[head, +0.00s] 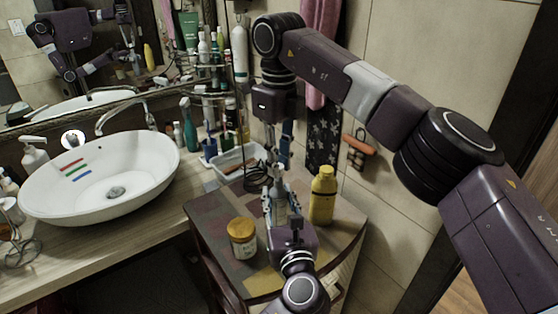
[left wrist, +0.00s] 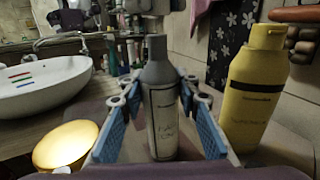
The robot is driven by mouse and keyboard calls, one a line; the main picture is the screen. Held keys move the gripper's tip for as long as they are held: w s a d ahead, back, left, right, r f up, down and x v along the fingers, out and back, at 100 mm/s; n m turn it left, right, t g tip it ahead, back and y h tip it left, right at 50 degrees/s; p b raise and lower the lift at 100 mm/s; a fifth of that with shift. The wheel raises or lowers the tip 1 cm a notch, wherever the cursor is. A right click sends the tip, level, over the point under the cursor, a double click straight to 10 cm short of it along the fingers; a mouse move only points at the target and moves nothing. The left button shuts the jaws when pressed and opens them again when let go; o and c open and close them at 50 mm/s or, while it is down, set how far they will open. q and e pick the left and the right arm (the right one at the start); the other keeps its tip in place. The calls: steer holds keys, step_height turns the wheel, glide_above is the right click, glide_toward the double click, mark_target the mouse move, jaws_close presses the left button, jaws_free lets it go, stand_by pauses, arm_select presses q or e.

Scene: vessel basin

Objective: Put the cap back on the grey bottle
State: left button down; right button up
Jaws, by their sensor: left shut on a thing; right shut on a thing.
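The grey bottle (left wrist: 163,122) stands upright between the blue pads of my left gripper (head: 281,200), which is shut on it. It also shows in the head view (head: 280,213), partly covered by the fingers. The grey cap (left wrist: 156,47) is at the bottle's top, in line with the neck. I cannot tell whether it is seated. My right gripper (head: 274,181) comes down from above and is shut on the cap; its fingertips are mostly hidden.
A yellow bottle (head: 322,196) stands close on the right of the grippers. A jar with a yellow lid (head: 242,238) stands at the left on the cabinet top. A white tray (head: 229,166) lies behind. The basin (head: 66,198) is further left.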

steer(key=shift+f, duration=0.1)
steer(key=shift+f, duration=0.8)
steer(key=shift+f, duration=0.6)
